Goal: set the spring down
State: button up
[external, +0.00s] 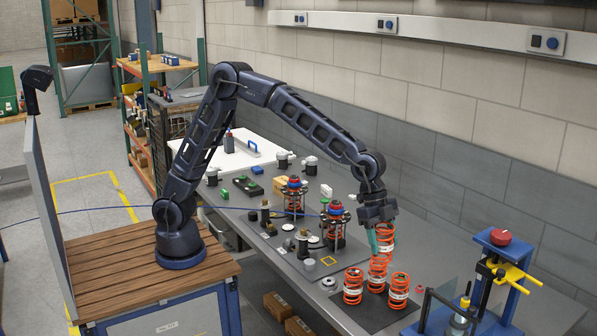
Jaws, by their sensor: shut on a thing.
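My gripper (374,241), with teal fingers, is above the dark mat (372,318) on the grey bench, at the right of the view. It is shut on an orange spring (387,240), seen upright beside and partly behind the fingers. Another orange spring (378,274) shows just below it, and the two overlap in the picture, so I cannot tell whether they touch. Two more orange springs with white bands stand upright on the mat, one at the left (353,287) and one at the right (399,290). The held spring's lower end is hidden.
A blue press-like fixture (497,262) with a red knob and yellow clamp stands close on the right. Two strut assemblies with red and blue tops (335,226) (294,196) stand left of my gripper. Small parts and a yellow square (329,262) lie on the bench. A wall runs behind.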

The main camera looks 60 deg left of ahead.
jog(key=w+a+n+t, duration=0.3)
jog(key=w+a+n, duration=0.4)
jog(key=w+a, duration=2.6)
jog(key=w+a+n+y, duration=0.1)
jog(key=w+a+n, duration=0.1)
jog(key=a, duration=1.4)
jog(key=w+a+n+y, duration=0.1)
jog(key=w+a+n, duration=0.1)
jog(key=a, duration=1.4)
jog(key=s+a+n+t+y, duration=0.15)
jog(key=s+a, duration=0.25)
jog(key=a, duration=1)
jog(key=s+a+n, duration=0.3)
jog(key=s+a, duration=0.2)
jog(key=a, duration=1)
jog(key=s+a+n+y, duration=0.15)
jog(key=s+a, duration=0.25)
jog(key=a, duration=1)
jog(key=shift+n+h, duration=0.3)
jog(key=shift+n, duration=0.1)
jog(key=f, duration=2)
jog(key=shift+s+a, duration=0.15)
jog(key=shift+s, duration=0.05)
jog(key=shift+f, duration=0.2)
